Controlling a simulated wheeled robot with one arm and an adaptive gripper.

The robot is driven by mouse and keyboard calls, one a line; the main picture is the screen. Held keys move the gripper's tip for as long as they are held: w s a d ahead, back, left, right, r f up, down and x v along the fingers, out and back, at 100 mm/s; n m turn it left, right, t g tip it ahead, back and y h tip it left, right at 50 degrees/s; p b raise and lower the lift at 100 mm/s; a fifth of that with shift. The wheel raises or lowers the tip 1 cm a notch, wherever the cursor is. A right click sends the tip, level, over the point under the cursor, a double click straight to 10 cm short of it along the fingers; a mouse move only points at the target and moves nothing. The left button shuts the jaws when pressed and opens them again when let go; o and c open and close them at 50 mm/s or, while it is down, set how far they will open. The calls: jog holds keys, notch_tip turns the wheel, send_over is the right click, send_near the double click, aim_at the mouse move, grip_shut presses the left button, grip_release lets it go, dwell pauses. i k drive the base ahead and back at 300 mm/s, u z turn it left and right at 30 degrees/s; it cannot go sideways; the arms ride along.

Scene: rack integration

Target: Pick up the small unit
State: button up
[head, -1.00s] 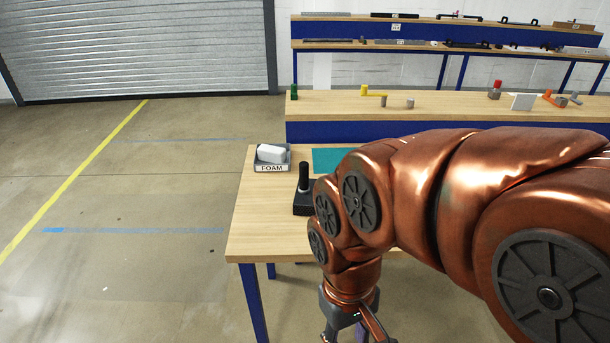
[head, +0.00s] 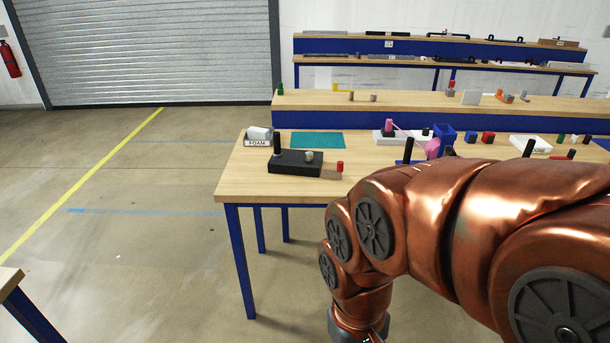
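I cannot tell which thing is the small unit. Several long, low units lie on the far two-level bench, such as a dark one (head: 384,33) on its upper level and a grey one (head: 327,56) on its lower level. My gripper (head: 357,338) is at the bottom edge, below my copper arm and in front of the near table, far from those units. Only its grey base shows. Its fingers are cut off by the frame, so its opening and anything in it are hidden.
Another table corner (head: 8,281) is at lower left. Open floor lies left.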

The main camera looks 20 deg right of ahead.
aim_at(283, 161)
jog(key=z, duration=0.6)
jog(key=i, duration=1.3)
jog(key=u, duration=0.4)
jog(key=k, duration=0.5)
jog(key=z, duration=0.9)
jog(key=i, duration=1.1)
jog(key=u, duration=2.8)
